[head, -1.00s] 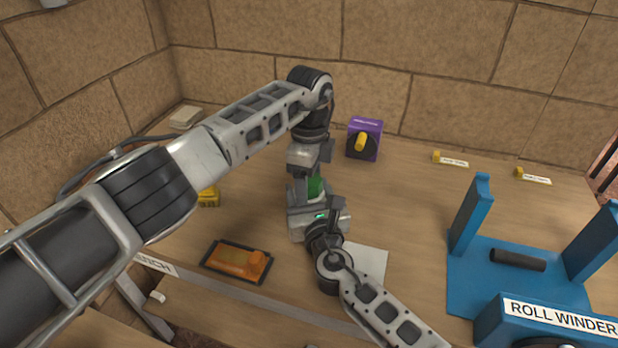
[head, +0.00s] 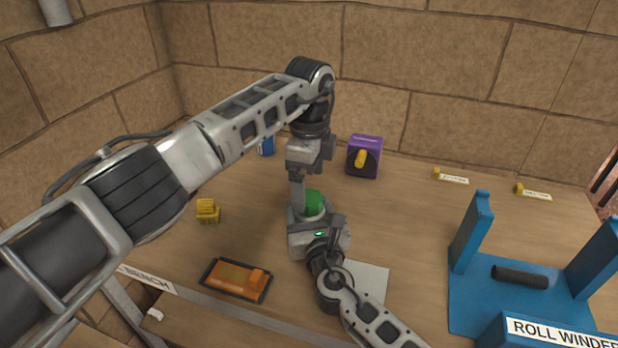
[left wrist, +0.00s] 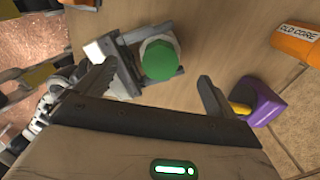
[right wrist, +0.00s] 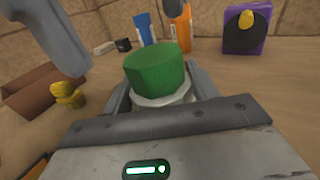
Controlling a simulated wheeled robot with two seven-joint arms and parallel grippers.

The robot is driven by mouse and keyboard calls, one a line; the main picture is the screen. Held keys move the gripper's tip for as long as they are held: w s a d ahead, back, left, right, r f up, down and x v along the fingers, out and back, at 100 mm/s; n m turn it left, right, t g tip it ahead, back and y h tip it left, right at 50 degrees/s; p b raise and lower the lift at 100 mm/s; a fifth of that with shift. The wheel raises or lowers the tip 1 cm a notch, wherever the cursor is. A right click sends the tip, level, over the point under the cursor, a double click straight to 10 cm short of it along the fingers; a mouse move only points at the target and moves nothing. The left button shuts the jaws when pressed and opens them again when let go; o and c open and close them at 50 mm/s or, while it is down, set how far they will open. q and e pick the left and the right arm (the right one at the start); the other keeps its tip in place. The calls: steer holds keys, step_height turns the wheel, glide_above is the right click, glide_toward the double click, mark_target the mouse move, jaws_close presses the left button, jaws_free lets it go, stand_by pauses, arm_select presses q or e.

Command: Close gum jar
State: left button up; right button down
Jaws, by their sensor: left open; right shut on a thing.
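The gum jar is a pale jar (right wrist: 165,100) with a green lid (right wrist: 154,68) on its top. The lid looks slightly tilted in the right wrist view; whether it is fastened I cannot tell. The lid also shows in the head view (head: 313,202) and the left wrist view (left wrist: 160,60). My right gripper (right wrist: 157,92) is shut on the jar body from the near side, low over the bench. My left gripper (left wrist: 158,72) is open above the lid, pointing down. Its fingers are apart from the lid, and it holds nothing.
A purple box (head: 372,143) with a yellow knob stands behind the jar. An orange container (left wrist: 297,42) and a blue one (head: 266,145) are also behind. A yellow object (head: 207,211) and an orange tray piece (head: 238,280) lie left. The blue roll winder (head: 468,296) is right.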

arm_select(q)
step_height(320, 180, up, 12)
stand_by(0.5)
arm_select(e)
steer(key=shift+c, duration=1.8)
jaws_free()
arm_select(q)
steer(key=shift+r, duration=0.15)
arm_select(e)
steer(key=v, duration=1.6)
